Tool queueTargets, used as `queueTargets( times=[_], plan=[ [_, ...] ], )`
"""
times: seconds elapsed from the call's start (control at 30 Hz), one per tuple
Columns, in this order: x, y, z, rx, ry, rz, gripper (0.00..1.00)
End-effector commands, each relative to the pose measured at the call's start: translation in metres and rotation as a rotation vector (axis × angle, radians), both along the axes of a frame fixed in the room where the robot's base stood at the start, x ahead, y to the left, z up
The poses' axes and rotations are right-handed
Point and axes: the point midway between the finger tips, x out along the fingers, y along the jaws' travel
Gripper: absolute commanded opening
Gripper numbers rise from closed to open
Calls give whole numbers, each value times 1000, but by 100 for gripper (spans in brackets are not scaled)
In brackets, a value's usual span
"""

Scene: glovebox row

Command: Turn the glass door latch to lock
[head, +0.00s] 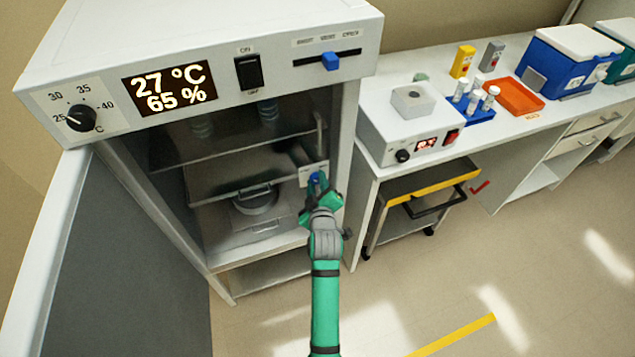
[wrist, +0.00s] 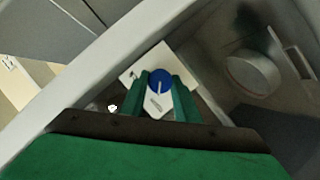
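The glass door (head: 240,150) sits across the front of the incubator chamber and looks closed. At its right edge is a white latch plate (wrist: 137,74) with a round blue latch knob (head: 315,177). In the wrist view the blue knob (wrist: 158,79) carries a thin pale line, slightly tilted in the picture. A small mark shows on the plate left of the knob. My green gripper (head: 318,190) is at the latch, with its fingers apart, one on each side of the knob. I cannot tell whether they touch it. The fingers hide parts of the knob's sides and plate.
The incubator's outer door (head: 110,270) stands wide open at left. Its top panel has a dial (head: 81,118), a black switch (head: 248,71) and a blue slider (head: 330,61). A bench (head: 375,155) and a cart (head: 400,230) stand at right. Floor in front is clear.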

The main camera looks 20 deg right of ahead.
Motion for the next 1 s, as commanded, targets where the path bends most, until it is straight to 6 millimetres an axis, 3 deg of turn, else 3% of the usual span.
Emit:
queueTargets(
  times=[0.03, 0.07, 0.47, 1.0],
  plan=[
    [0, 0, 0, 0, -1, 1, 14],
    [0, 0, 0, 0, -1, 1, 7],
    [1, 2, 2, 52, -1, 4, 6],
    [1, -3, 4, 488, 12, 3, 6]
  ],
)
